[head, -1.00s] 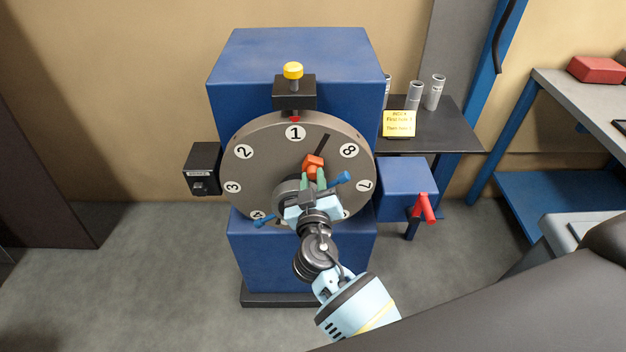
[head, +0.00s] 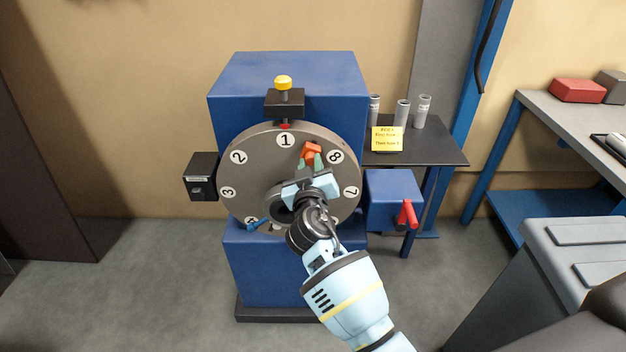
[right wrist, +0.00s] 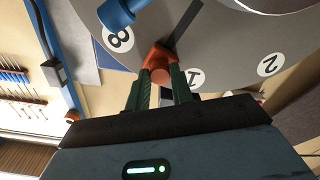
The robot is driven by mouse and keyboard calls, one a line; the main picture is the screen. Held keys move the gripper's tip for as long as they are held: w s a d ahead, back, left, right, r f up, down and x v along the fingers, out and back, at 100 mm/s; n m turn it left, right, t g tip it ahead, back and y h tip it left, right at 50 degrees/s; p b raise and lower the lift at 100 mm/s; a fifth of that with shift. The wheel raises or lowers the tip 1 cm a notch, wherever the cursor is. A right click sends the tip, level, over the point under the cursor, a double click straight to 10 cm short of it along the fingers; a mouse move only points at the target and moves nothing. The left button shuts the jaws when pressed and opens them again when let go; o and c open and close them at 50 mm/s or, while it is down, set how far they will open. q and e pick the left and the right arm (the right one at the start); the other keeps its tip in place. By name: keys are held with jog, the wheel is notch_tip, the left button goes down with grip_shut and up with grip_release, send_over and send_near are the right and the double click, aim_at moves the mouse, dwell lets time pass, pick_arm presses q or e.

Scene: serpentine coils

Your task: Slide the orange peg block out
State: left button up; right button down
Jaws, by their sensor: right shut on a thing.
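The orange peg block (head: 312,149) sits in a slot on the face of the large grey numbered disc (head: 252,183), near the rim between the 1 and 8 labels. My right gripper (head: 311,161) reaches it from the front, its greenish fingers shut on the block's round peg. In the right wrist view the orange peg block (right wrist: 160,58) shows between the two fingers of my right gripper (right wrist: 160,82). The dark slot (right wrist: 187,22) runs on from the block toward the disc's middle. My left gripper is not in view.
A yellow-topped plunger (head: 283,83) stands above the disc. A blue box with a red lever (head: 407,214) is at the right. A shelf (head: 440,150) holds grey cylinders and a yellow note.

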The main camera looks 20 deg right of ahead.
jog(key=shift+d+r, duration=0.15)
jog(key=shift+r, duration=0.3)
jog(key=c, duration=1.2)
grip_release()
jog(key=shift+f, duration=0.1)
jog(key=shift+f, duration=0.1)
jog(key=shift+s, duration=0.1)
